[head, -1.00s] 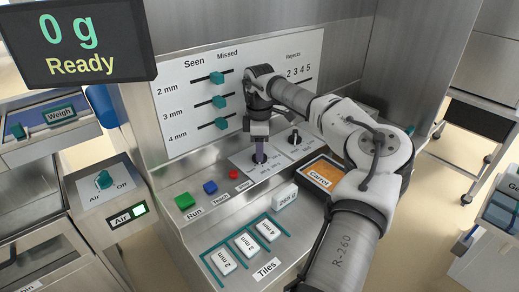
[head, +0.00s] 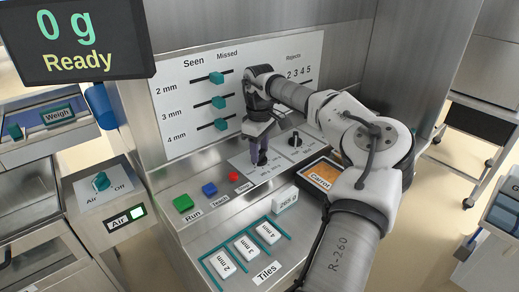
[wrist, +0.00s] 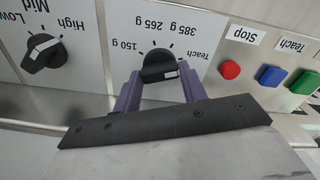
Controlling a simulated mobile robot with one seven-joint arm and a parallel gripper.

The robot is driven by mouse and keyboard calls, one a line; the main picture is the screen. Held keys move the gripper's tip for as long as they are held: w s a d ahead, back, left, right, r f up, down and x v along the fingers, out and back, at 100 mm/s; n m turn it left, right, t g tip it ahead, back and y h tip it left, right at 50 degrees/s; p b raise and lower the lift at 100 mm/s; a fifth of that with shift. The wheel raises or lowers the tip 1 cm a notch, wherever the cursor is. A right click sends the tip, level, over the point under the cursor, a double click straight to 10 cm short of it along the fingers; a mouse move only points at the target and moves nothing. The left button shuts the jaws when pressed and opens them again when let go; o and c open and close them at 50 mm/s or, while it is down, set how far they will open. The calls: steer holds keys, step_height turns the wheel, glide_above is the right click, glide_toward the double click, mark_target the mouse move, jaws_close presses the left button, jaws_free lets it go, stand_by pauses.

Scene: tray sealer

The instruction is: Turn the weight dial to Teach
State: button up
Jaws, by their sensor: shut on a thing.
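The weight dial is a black knob (wrist: 158,62) on a white plate, seen upside down in the wrist view. Its labels read 150 g, 265 g, 385 g and Teach. A white mark shows near the knob's right end, on the Teach side; I cannot tell whether it lines up exactly with that label. My gripper (head: 261,158) reaches down to this plate in the head view, where its fingers mostly hide the knob. In the wrist view my purple fingers (wrist: 160,80) stand on either side of the knob, shut on it.
A second black knob (wrist: 44,54) marked Low, Mid, High sits beside the dial. Red Stop (head: 233,176), blue Teach (head: 209,189) and green Run (head: 183,203) buttons lie to its left. The slider panel (head: 180,135) rises behind. The display (head: 80,40) reads 0 g, Ready.

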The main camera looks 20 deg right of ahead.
mark_target(260, 153)
steer(key=shift+d, duration=0.1)
steer(key=o, duration=1)
steer(key=shift+r, duration=0.1)
step_height(260, 153, up, 14)
steer(key=shift+f, duration=0.15)
